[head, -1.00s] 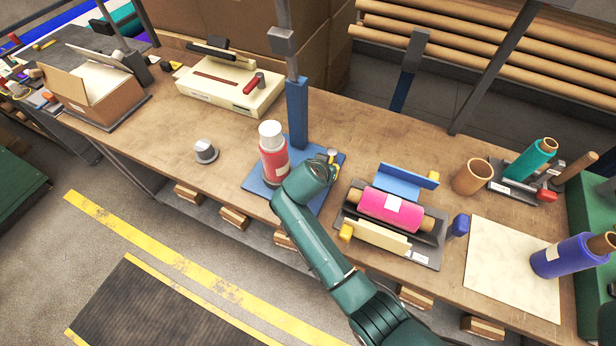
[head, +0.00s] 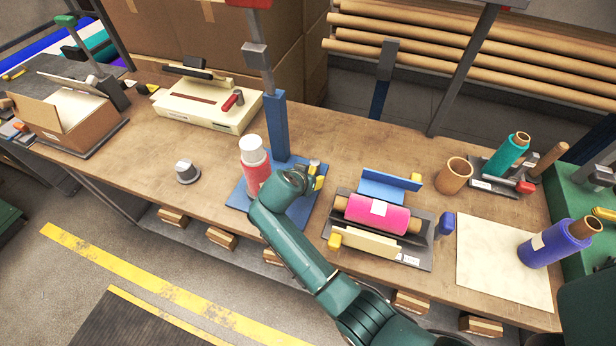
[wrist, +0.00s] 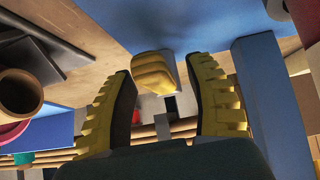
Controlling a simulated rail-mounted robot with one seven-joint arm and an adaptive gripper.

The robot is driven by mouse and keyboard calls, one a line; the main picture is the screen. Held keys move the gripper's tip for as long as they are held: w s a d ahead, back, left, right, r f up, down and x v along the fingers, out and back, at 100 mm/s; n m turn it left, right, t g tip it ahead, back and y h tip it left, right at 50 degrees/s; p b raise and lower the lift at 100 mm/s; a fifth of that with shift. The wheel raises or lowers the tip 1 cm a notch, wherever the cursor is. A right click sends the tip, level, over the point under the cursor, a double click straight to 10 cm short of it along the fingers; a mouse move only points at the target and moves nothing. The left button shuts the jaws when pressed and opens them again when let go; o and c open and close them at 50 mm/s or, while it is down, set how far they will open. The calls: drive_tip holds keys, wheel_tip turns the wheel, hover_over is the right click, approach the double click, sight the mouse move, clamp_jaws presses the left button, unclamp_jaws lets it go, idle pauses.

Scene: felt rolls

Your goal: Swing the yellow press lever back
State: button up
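The press has a blue column (head: 279,125) on a blue base plate (head: 236,199), with a white-capped red canister (head: 257,172) standing on the plate. My gripper (head: 316,177) is right of the canister and column, small and partly hidden by my arm in the head view. In the wrist view, my gripper (wrist: 161,68) has its two yellow ribbed fingers spread apart. A yellow knob, seemingly the lever's grip (wrist: 153,73), shows between the fingertips, with a gap at least on the right. The rest of the lever cannot be made out.
A cradle with a pink roll (head: 362,208) stands close to the right of the press. The bench between canister and cream machine (head: 208,103) is mostly clear.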

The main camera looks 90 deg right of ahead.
drive_tip(key=shift+r, duration=0.1)
drive_tip(key=v, duration=1.2)
